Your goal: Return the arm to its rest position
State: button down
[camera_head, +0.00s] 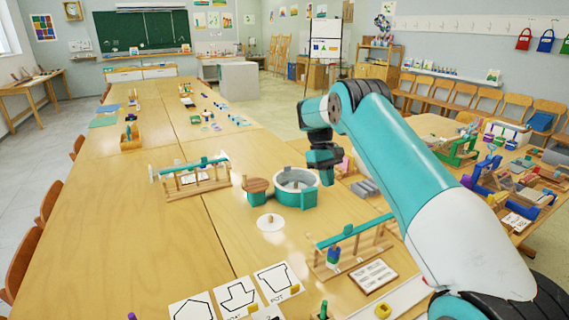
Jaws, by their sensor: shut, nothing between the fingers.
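My arm reaches in from the lower right of the head view, teal and white, bent over the right side of the long wooden table (120,210). My gripper (325,178) hangs at the end of the arm, dark and pointing down, just right of a round teal and grey basin (297,184). The gripper is shut with nothing in it. Its fingertips are small in the view, and I cannot tell their exact height above the table.
A teal-topped wooden rack (195,178) stands left of the basin. Shape cards (238,297) lie at the near edge. A crowded side table (440,125) is at right. The table's left part is largely clear.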

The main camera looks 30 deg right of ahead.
jog(key=s+a+r+n+t, duration=0.25)
jog(key=a+r, duration=0.35)
jog(key=a, duration=0.3)
jog(key=s+a+r+n+t, duration=0.1)
jog(key=s+a+r+n, duration=0.1)
jog(key=s+a+r, duration=0.4)
jog(key=s+a+r+n+y, duration=0.1)
jog(key=s+a+r+y, duration=0.1)
jog(key=s+a, duration=0.8)
jog(key=s+a+r+n+y, duration=0.1)
jog(key=s+a+n+y, duration=0.1)
jog(key=s+a, duration=0.7)
jog(key=s+t, duration=0.1)
jog(key=s, duration=0.4)
jog(key=shift+s+a+r, duration=0.4)
